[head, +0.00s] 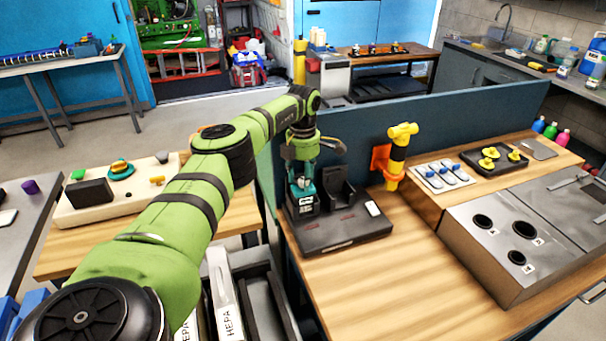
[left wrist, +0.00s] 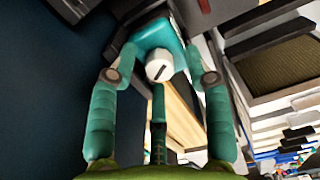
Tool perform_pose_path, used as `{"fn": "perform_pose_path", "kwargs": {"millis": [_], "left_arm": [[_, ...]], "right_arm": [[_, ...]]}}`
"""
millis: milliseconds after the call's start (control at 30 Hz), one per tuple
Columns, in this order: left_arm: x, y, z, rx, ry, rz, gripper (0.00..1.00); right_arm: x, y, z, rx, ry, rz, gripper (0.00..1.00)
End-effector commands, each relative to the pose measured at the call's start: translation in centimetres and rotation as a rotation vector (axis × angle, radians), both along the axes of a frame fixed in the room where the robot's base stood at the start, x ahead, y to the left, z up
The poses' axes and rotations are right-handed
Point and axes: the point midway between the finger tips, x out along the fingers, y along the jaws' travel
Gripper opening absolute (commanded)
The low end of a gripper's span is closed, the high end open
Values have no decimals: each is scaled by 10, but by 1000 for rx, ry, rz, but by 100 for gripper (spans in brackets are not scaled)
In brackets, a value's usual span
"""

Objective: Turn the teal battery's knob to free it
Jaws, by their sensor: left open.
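The teal battery (head: 303,203) stands upright in the left bay of a dark charger base (head: 345,237) on the wooden bench. In the left wrist view its teal body (left wrist: 153,36) carries a round white knob (left wrist: 160,67) with a dark slot across its face. My left gripper (head: 303,168) is above the battery, pointing down at it. In the left wrist view the open gripper (left wrist: 162,82) has its teal fingers spread on either side of the knob. I cannot tell whether any finger touches the battery. My right gripper is not in view.
An empty dark bay (head: 336,188) stands beside the battery. A dark blue partition (head: 450,115) runs behind the bench. The wood in front of the charger is clear. A metal box with holes (head: 515,240) stands right.

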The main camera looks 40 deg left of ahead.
Motion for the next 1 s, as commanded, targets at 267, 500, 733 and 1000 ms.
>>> {"fn": "perform_pose_path", "kwargs": {"millis": [267, 500, 733, 1000], "left_arm": [[0, 0, 0, 0, 0, 0, 0], [0, 0, 0, 1, 1, 5, 0], [0, 0, 1, 1, 1, 68, 0], [0, 0, 1, 1, 0, 253, 0]], "right_arm": [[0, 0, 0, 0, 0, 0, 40], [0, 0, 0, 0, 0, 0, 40], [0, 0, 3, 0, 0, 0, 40], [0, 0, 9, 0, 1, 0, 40]]}}
